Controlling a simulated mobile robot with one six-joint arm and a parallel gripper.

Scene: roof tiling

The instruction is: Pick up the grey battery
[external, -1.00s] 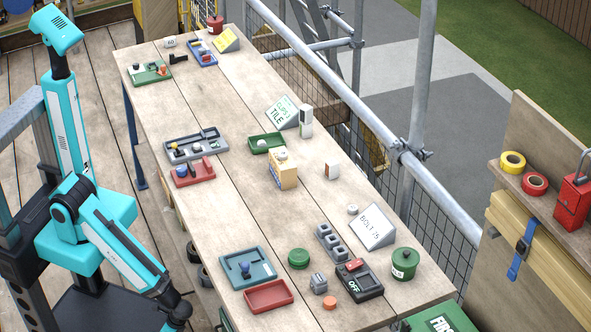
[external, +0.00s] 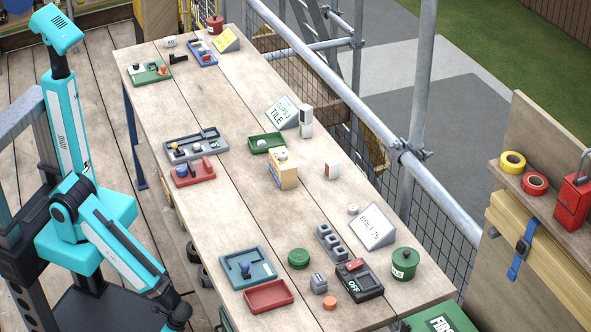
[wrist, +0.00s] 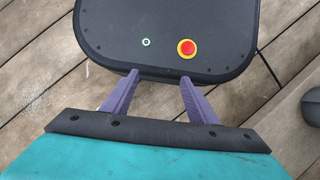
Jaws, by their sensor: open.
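A small grey block with a ridged top (external: 318,283) stands on the near end of the workbench, between the green round lid and the orange disc. It looks like the grey battery, but it is too small to be sure. My gripper shows in the wrist view (wrist: 160,77) with its two purple fingers apart and nothing between them. It points down over my own dark base and the plank floor, away from the bench top. In the external view my arm hangs left of the bench, and its fingers are out of frame at the bottom.
Around the grey block are a green lid (external: 299,258), an orange disc (external: 330,302), a black box marked OFF (external: 367,286) and a red tray (external: 268,296). A blue-grey tray (external: 261,278) lies to the left. Scaffold rails (external: 350,95) run along the bench's far side.

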